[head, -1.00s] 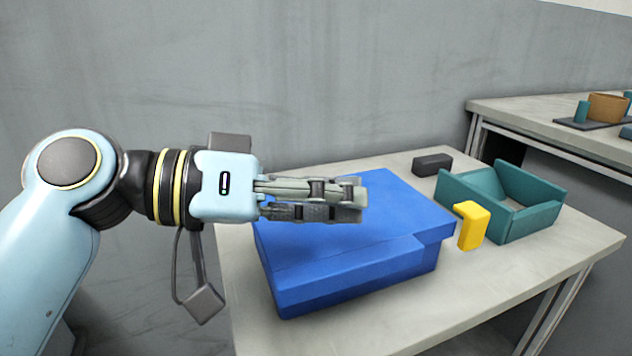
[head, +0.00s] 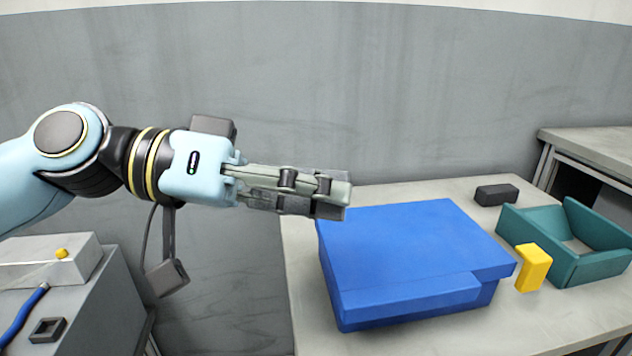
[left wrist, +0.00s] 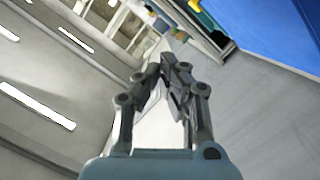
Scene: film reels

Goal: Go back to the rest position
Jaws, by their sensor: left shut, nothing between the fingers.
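My left gripper (head: 340,196) reaches in from the left in the head view, level and pointing right. Its fingers are together with nothing between them. The fingertips are just above and left of the back left corner of the closed blue box (head: 410,250), apart from it as far as I can tell. In the left wrist view the fingers (left wrist: 175,72) meet at their tips, and part of the blue box (left wrist: 265,35) shows at the top right. My right gripper is in neither view.
On the light table (head: 305,290) stand a yellow block (head: 533,267), an open teal tray (head: 595,268) and a dark block (head: 496,194), all right of the blue box. A grey surface (head: 95,300) with a blue-handled item (head: 22,318) is at lower left. A grey wall lies behind.

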